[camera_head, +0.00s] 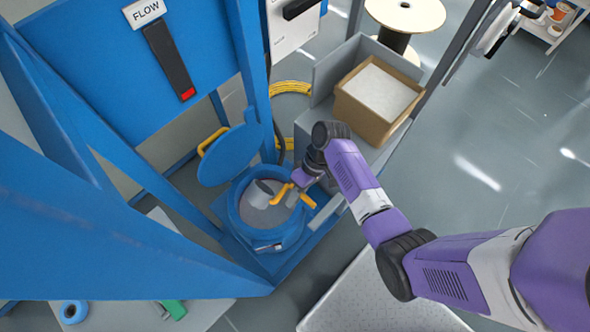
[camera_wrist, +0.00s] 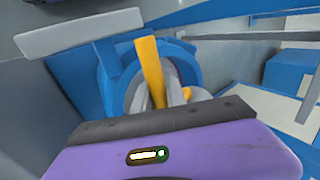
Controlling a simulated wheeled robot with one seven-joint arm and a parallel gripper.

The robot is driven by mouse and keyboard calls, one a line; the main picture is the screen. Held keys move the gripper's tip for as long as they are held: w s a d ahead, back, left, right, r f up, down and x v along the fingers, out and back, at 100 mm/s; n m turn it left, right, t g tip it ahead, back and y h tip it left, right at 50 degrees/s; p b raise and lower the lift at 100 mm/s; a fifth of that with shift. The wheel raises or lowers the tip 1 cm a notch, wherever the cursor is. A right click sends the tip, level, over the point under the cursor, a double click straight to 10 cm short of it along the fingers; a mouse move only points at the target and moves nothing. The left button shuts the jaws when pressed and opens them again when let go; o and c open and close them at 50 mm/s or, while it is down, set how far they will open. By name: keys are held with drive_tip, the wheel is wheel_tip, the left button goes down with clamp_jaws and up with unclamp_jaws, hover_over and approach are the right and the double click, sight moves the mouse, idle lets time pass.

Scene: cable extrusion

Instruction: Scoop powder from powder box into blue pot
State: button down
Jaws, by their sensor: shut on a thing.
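The powder box (camera_head: 357,113) is an open brown carton filled with white powder (camera_head: 381,90), at the upper right of centre in the head view. The blue pot (camera_head: 288,238) stands below and left of it, with its round blue lid (camera_head: 230,157) swung open. Its inside looks pale grey. A scoop with a grey cup (camera_head: 261,194) and yellow handle (camera_head: 281,195) is over the pot's mouth. My gripper (camera_head: 300,184) is shut on the handle at the pot's right rim. The wrist view shows the yellow handle (camera_wrist: 150,72) before the blue pot (camera_wrist: 106,82). The cup's contents are unclear.
The box rests on a grey shelf beside a grey post (camera_head: 452,47). A yellow cable coil (camera_head: 290,88) and a spool (camera_head: 405,14) lie behind.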

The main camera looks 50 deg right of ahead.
wheel_tip(320, 180, up, 5)
drive_tip(key=h+p, duration=0.7)
drive_tip(key=h, duration=0.5)
drive_tip(key=shift+r, duration=0.2)
drive_tip(key=shift+w+p, duration=0.1)
drive_tip(key=shift+p, duration=0.2)
